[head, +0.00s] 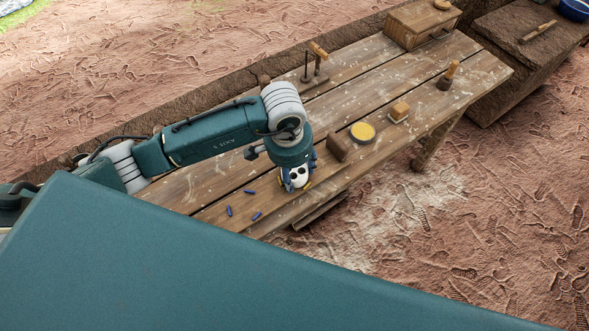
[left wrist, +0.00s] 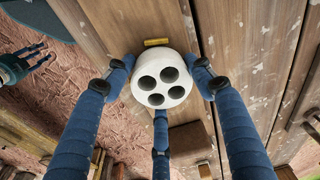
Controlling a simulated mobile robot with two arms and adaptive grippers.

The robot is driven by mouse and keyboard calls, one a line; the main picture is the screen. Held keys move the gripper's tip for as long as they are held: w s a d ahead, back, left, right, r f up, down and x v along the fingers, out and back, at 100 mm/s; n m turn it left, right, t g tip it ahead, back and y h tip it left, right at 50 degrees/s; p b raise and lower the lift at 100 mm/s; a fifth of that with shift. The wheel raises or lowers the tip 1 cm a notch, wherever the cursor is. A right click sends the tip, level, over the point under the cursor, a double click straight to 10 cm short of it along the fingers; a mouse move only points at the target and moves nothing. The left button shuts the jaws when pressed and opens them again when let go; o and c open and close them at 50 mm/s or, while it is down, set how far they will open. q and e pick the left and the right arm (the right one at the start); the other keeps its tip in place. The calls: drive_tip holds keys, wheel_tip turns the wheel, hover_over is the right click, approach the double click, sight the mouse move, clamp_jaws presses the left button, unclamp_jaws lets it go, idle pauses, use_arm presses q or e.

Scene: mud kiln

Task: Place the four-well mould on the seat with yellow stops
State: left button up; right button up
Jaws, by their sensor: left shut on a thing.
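The four-well mould (left wrist: 161,80) is a short white cylinder with dark round holes in its face. My left gripper (left wrist: 160,88) is shut on it, with blue fingers around its side. In the head view the mould (head: 299,176) shows under my left gripper (head: 297,178), low at the table's front edge. A yellow stop (left wrist: 157,42) lies just beyond the mould in the left wrist view, and yellow also shows beside it in the head view. The seat itself is mostly hidden; I cannot tell whether the mould touches it. My right gripper (left wrist: 38,60) is open and empty, off the table.
Several small blue pegs (head: 249,191) lie left of the gripper. A brown block (head: 337,148), a yellow-topped round dish (head: 362,132), a tan block (head: 400,111) and a brush (head: 449,75) stand to the right. A wooden stand (head: 316,62) and box (head: 424,24) are farther back.

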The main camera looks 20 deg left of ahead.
sight(292, 174)
use_arm(q)
drive_tip(key=o, duration=1.3)
drive_tip(key=shift+c, duration=0.2)
drive_tip(key=shift+o, duration=0.3)
use_arm(e)
drive_tip(key=shift+w+d, duration=0.1)
drive_tip(key=shift+d, duration=0.1)
drive_tip(key=shift+d, duration=0.1)
use_arm(q)
drive_tip(key=shift+r+p, duration=0.25)
drive_tip(key=shift+p, duration=0.05)
wheel_tip(292, 174, up, 12)
drive_tip(key=s+b, duration=0.1)
drive_tip(key=b, duration=0.2)
drive_tip(key=shift+s+a+f, duration=0.15)
drive_tip(key=shift+a+f, duration=0.05)
drive_tip(key=shift+a, duration=0.05)
use_arm(e)
drive_tip(key=f, duration=0.3)
drive_tip(key=shift+w+d, duration=0.15)
drive_tip(key=shift+d, duration=0.05)
drive_tip(key=shift+a, duration=0.2)
